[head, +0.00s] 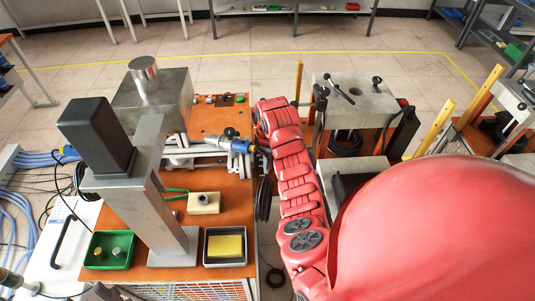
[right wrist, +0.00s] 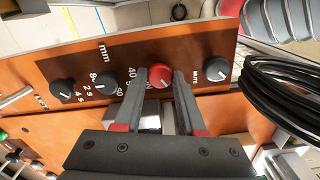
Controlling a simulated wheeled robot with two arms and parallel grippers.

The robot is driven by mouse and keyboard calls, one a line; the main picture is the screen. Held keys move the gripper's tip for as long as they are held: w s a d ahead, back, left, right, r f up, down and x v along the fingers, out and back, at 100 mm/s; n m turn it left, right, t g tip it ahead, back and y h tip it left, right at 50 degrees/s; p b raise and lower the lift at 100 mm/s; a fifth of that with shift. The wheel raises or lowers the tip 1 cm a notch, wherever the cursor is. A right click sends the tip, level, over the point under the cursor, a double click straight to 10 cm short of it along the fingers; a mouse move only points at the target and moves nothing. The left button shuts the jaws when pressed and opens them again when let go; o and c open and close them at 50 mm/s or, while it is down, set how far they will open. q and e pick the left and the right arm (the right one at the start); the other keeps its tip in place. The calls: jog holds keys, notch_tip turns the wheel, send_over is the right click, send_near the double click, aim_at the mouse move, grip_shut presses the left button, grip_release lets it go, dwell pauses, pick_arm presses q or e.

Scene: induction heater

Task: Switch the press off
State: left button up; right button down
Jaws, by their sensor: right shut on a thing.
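The press's brown control panel (right wrist: 60,75) fills the upper middle of the right wrist view. It carries a row of round knobs: a red one (right wrist: 160,76) between black ones, with a black knob (right wrist: 216,70) to its right and another (right wrist: 105,83) to its left. My right gripper (right wrist: 164,84) is shut on the red knob, one finger on each side of it. In the head view my red right arm reaches forward along the orange bench (head: 240,195); its gripper cannot be made out there. My left gripper is not in view.
A grey metal column with a black box (head: 95,135) stands on the bench at left. A green tray (head: 108,250) and a tray with a yellow block (head: 226,246) lie at its front. Coiled black cable (right wrist: 285,85) hangs close right of the panel.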

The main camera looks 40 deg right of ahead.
jog(key=shift+n, duration=1.2)
jog(key=c, duration=0.5)
grip_release()
jog(key=shift+r, duration=0.1)
notch_tip(320, 180, up, 17)
jog(key=p, duration=0.9)
jog(key=shift+r, duration=0.15)
